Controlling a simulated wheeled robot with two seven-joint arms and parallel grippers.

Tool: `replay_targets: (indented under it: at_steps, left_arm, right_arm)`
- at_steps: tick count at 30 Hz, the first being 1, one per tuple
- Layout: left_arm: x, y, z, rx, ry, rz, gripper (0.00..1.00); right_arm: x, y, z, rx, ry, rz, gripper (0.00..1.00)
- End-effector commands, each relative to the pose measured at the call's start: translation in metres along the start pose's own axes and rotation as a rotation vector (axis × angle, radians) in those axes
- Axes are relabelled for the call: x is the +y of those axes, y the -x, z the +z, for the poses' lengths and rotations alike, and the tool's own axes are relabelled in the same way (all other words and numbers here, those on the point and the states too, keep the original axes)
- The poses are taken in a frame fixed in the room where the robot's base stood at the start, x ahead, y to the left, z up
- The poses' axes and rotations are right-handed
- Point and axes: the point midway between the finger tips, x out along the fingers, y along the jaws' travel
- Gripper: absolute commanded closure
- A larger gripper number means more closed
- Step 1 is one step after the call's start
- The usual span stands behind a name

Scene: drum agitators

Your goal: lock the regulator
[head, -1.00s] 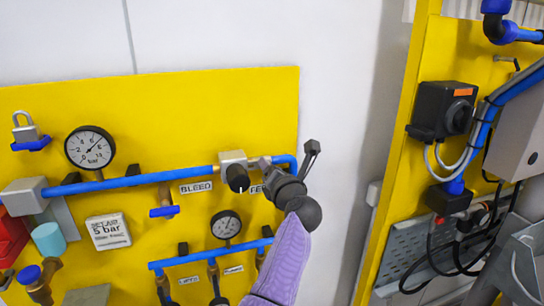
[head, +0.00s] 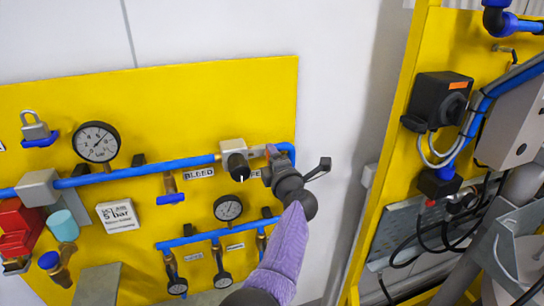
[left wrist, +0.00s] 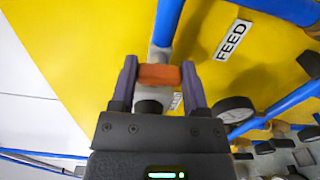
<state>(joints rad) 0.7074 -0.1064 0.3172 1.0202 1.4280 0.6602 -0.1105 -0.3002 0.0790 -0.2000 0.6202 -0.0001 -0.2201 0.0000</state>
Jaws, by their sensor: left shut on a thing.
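A grey block with a black knob (head: 237,163) sits on the upper blue pipe beside the BLEED label; it appears to be the regulator. My left gripper (head: 271,156) is just right of it, at the pipe's end by the FEED label. In the left wrist view, its two fingers (left wrist: 158,86) are shut on an orange-red handle (left wrist: 158,75) in line with the blue pipe. A grey padlock (head: 36,129) sits on a blue holder at the panel's upper left. My right gripper is out of view.
A large gauge (head: 97,142) and a small gauge (head: 228,208) are on the yellow panel (head: 200,95). A lower blue pipe (head: 205,236) carries several hanging fittings. Bare white wall lies right of the panel. A second yellow panel holds a black switch box (head: 436,97) and cables.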

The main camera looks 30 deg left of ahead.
Motion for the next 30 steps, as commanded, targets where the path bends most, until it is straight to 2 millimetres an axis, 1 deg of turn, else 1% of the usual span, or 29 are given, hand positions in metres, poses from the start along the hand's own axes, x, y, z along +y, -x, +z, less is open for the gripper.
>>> replay_targets:
  at_steps: [9,23,24,26,27,28,30]
  left_arm:
    - [-0.0014,0.0003,0.0002,-0.001,-0.077,-0.002,1.00]
    - [-0.0017,0.0004,0.0001,0.000,-0.087,-0.002,1.00]
    - [-0.0017,0.0004,0.0001,0.000,-0.087,-0.002,0.33]
    - [-0.0015,0.0003,0.0001,0.000,-0.087,-0.002,0.20]
    - [-0.0014,0.0003,0.0001,0.000,-0.086,-0.002,0.12]
    - [-0.0013,0.0003,0.0001,0.000,-0.086,-0.002,0.06]
    - [-0.0011,0.0002,0.0000,0.000,-0.085,-0.001,0.06]
  right_arm:
    - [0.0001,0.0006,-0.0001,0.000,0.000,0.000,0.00]
    - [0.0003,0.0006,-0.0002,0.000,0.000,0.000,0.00]
    - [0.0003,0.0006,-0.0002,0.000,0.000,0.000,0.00]
    - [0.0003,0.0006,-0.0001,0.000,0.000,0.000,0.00]
    - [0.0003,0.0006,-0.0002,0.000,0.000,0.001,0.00]
    - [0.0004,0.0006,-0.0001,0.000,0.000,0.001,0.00]
    - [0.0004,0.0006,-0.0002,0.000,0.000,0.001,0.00]
